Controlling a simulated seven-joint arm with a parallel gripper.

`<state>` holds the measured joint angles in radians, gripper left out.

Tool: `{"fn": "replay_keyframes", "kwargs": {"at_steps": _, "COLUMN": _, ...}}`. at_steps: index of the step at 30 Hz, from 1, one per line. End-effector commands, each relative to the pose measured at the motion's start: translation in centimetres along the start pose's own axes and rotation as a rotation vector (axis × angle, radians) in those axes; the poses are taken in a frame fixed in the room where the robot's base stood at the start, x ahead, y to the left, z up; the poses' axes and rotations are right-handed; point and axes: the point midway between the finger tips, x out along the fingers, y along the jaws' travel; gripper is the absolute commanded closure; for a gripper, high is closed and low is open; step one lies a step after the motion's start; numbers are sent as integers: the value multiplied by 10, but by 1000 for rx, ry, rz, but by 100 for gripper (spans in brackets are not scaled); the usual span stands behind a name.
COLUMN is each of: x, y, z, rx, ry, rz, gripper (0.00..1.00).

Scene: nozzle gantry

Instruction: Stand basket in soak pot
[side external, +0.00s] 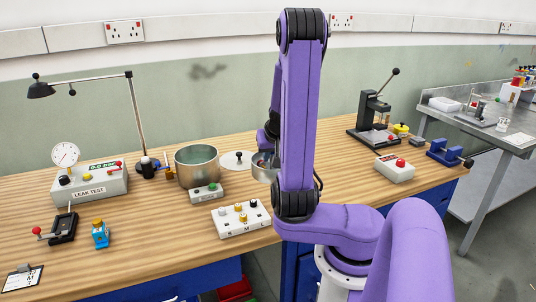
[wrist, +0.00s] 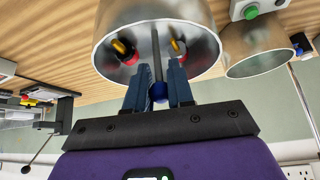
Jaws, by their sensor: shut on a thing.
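The basket (wrist: 112,20) is a round metal bowl with a dark upright stem and a blue knob. Red and yellow pieces lie inside it. In the wrist view, my gripper (wrist: 158,94) is shut on the stem at the blue knob. In the side view the basket (side external: 262,172) shows just left of my arm, which partly hides it; its height over the bench is hard to tell. The soak pot (side external: 197,167) is a wide steel pot, left of the basket and apart from it. It also shows in the wrist view (wrist: 252,48).
A control box with a green button (side external: 206,193) stands in front of the pot. A white disc (side external: 237,160) lies between pot and basket. A lamp (side external: 140,120), dark bottle (side external: 148,167) and leak tester (side external: 90,185) stand left. A white block of nozzles (side external: 240,220) is in front.

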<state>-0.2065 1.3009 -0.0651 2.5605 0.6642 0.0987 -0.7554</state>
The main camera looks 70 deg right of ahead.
Motion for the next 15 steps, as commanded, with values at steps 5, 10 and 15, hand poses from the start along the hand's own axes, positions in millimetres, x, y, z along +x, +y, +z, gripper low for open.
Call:
{"fn": "replay_keyframes", "kwargs": {"at_steps": 5, "x": -10, "y": 3, "z": 6, "rx": 0, "ry": 2, "rz": 0, "gripper": 100}}
{"fn": "replay_keyframes", "kwargs": {"at_steps": 10, "x": -15, "y": 4, "z": 8, "rx": -4, "ry": 2, "rz": -1, "gripper": 100}}
{"fn": "replay_keyframes", "kwargs": {"at_steps": 15, "x": -12, "y": -2, "z": -7, "rx": -35, "ry": 4, "rz": -27, "gripper": 100}}
